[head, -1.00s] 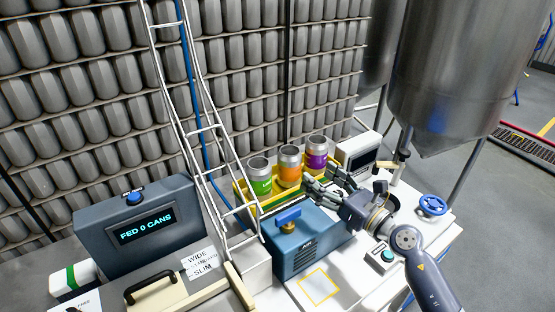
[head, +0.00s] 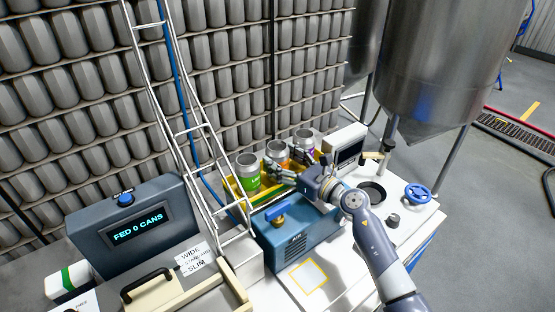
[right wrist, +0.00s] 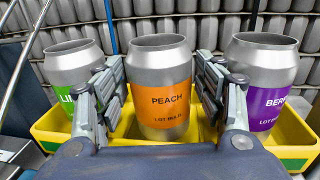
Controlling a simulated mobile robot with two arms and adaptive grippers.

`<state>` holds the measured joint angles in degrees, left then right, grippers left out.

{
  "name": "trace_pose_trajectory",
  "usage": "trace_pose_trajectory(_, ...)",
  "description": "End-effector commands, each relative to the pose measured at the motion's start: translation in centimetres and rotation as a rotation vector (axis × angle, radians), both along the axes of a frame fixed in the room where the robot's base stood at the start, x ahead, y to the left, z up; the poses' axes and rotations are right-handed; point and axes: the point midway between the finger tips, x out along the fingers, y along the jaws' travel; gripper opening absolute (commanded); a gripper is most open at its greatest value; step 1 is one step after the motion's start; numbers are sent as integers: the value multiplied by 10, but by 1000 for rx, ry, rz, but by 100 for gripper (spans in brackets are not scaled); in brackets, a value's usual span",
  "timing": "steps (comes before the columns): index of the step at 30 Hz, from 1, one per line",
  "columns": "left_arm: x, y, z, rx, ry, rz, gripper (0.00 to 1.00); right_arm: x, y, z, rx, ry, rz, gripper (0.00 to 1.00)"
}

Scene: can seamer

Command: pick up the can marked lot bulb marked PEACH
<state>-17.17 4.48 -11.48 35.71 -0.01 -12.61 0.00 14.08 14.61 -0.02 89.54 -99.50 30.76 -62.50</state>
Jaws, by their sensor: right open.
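The PEACH can (right wrist: 160,98), silver with an orange label, stands upright in the yellow tray (right wrist: 52,124), between two other cans. In the head view the PEACH can (head: 276,151) is partly covered by my right gripper (head: 288,171). In the right wrist view my right gripper (right wrist: 158,80) is open, with one finger to each side of the PEACH can. A small gap seems to show by each finger; contact cannot be told. My left gripper is not in view.
A green-labelled can (right wrist: 68,75) stands left of the PEACH can and a purple BERRY can (right wrist: 262,80) right, both close to my fingers. A blue box with a valve handle (head: 298,238) stands in front of the tray.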

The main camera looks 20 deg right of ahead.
Motion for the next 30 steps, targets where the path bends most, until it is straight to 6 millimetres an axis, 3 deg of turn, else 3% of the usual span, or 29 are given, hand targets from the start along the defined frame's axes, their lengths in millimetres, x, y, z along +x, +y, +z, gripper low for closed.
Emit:
trace_pose_trajectory(5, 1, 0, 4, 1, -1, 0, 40, 14, 7, 1, 1, 0, 0, 64)
trace_pose_trajectory(13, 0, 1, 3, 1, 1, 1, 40, 16, 8, 0, -1, 0, 0, 64)
trace_pose_trajectory(17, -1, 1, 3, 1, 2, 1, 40, 15, 8, 0, -1, 0, 0, 40)
trace_pose_trajectory(30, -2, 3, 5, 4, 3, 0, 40, 16, 8, 7, -2, -2, 0, 40)
